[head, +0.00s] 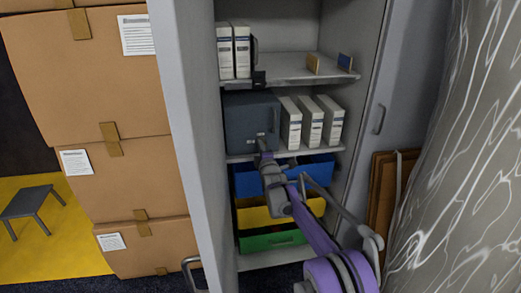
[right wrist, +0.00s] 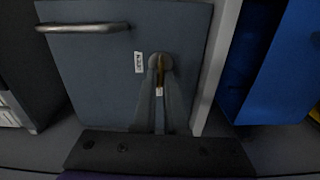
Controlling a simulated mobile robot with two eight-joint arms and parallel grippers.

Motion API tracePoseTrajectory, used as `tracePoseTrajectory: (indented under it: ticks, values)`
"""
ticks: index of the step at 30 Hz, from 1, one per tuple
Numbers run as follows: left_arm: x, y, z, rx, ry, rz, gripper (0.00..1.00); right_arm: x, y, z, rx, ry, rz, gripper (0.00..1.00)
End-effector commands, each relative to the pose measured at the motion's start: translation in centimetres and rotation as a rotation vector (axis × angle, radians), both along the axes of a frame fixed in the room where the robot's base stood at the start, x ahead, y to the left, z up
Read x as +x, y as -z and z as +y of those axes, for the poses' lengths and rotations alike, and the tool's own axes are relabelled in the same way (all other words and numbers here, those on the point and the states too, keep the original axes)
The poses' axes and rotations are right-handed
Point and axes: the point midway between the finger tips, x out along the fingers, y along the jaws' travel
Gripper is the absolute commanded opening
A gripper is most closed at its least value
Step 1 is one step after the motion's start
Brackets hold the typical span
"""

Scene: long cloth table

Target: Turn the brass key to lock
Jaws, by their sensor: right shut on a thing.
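A dark grey metal box (head: 250,112) with a small handle stands on the middle shelf of a cabinet. In the right wrist view its blue-grey front (right wrist: 90,75) fills much of the picture, with a bar handle (right wrist: 85,28) at top left. A brass key (right wrist: 160,72) sits at a round lock plate (right wrist: 165,61), beside a small white label (right wrist: 139,62). My right gripper (head: 264,145) reaches the lower front of the box; in the right wrist view its fingers (right wrist: 160,85) are shut on the key. The key's tip is hidden. My left gripper is out of view.
White binders (head: 311,122) stand right of the box, and more (head: 234,51) above it. Blue (head: 248,182), yellow (head: 252,217) and green (head: 272,240) bins sit below. The open cabinet door (head: 185,110) is at left, beside stacked cartons (head: 85,100).

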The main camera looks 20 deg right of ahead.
Motion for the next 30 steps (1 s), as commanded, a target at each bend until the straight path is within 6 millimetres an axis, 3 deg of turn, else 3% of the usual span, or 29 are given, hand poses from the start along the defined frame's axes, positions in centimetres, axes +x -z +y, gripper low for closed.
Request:
tracePoseTrajectory:
  ticks: [21, 22, 26, 30]
  values:
    - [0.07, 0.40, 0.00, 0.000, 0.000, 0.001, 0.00, 0.01, 0.07, 0.02, -0.067, 0.000, 0.018, 0.00]
    - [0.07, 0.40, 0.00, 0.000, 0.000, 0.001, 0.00, 0.01, 0.07, 0.02, -0.067, 0.000, 0.018, 0.15]
    - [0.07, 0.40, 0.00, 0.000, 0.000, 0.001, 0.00, 0.01, 0.07, 0.02, -0.067, 0.000, 0.017, 0.38]
    - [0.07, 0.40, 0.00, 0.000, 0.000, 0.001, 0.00, 0.00, 0.06, 0.01, -0.066, 0.000, 0.017, 0.38]
